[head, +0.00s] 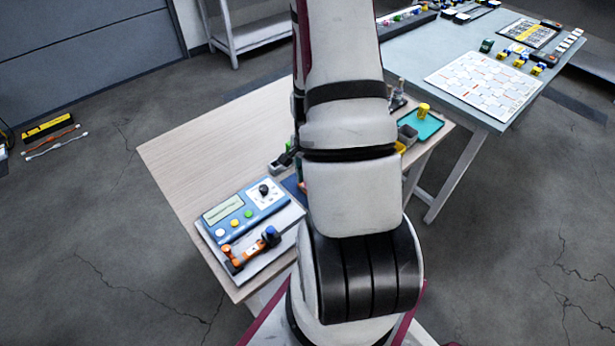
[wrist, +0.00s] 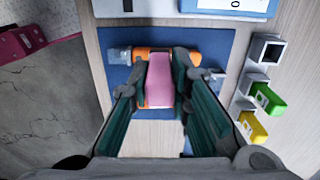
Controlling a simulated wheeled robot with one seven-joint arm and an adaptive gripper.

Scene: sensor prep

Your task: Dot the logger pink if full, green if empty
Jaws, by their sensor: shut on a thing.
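My gripper (wrist: 161,88) is shut on a pink block-like dotter (wrist: 160,80), with a green-padded finger on each side. The dotter is over an orange cylinder with a blue-grey end (wrist: 152,54), seemingly the logger, lying on a blue mat (wrist: 206,42). I cannot tell whether dotter and cylinder touch. A green dotter (wrist: 267,98) and a yellow dotter (wrist: 252,127) stand at the right of the wrist view. In the head view, my arm hides my gripper and most of the mat. Another orange piece with a blue end (head: 250,250) lies at the blue tester.
The tester (head: 243,210) has a display, buttons and a dial. A dark-centred holder (wrist: 267,50) is beside the green dotter. A teal tray (head: 428,128) holds a yellow item. A second table (head: 410,50) stands behind. The wooden table's left part is clear.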

